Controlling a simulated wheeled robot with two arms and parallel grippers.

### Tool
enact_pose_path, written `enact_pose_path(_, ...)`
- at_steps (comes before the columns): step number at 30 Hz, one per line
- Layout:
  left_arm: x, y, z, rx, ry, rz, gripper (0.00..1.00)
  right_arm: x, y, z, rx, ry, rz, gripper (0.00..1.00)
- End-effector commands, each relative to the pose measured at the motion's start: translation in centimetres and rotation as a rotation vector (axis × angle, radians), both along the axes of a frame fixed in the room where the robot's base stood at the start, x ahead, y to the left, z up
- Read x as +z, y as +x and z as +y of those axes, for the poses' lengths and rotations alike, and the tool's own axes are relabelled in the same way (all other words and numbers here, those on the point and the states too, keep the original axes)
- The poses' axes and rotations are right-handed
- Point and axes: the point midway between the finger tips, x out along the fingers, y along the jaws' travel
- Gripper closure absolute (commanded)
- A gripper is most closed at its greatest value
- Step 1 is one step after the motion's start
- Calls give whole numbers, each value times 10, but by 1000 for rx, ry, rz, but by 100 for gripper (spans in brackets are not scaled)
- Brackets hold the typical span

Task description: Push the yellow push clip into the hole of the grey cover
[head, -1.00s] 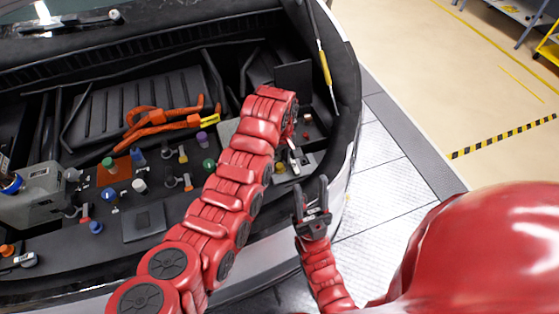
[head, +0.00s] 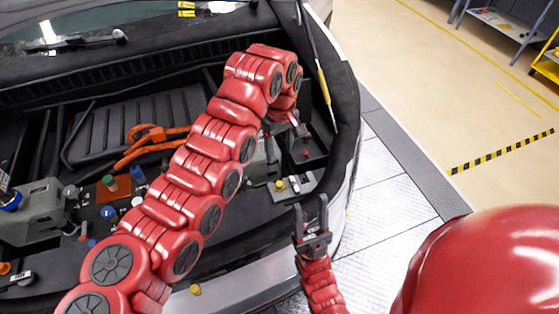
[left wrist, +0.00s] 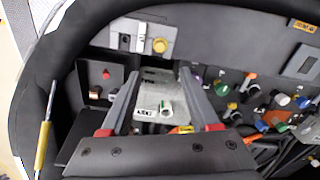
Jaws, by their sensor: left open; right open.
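A small yellow round piece (head: 280,186) sits on a grey plate (head: 304,184) at the bay's front right. In the left wrist view the yellow piece (left wrist: 160,45) is at the plate's right end (left wrist: 145,30). A second small yellow piece (head: 195,289) is on the front edge, partly beside my left arm. I cannot tell which is the push clip, and no hole is clear. My left gripper (left wrist: 162,72) is open, above a grey block (left wrist: 152,95), with nothing held. My right gripper (head: 311,203) is open and empty, just in front of the plate.
Orange cables (head: 150,145) and coloured caps lie left of my left arm, which hides part of the bay. A yellow-handled rod (head: 324,86) stands along the bay's right edge. A dark tray with a red button (head: 306,153) is behind the plate.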

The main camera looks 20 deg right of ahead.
Motion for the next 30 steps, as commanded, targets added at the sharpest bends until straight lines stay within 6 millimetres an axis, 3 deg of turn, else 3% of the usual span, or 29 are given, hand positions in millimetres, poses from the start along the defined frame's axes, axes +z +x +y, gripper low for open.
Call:
enact_pose_path(4,19,2,1,1,0,-4,38,-4,0,0,0,0,0,51)
enact_pose_path(9,29,0,1,2,2,1,38,-6,0,0,0,0,0,51)
enact_pose_path(26,33,0,0,1,0,1,38,-6,0,0,0,0,0,51)
enact_pose_path(30,43,0,0,1,0,1,38,5,0,0,0,0,0,51)
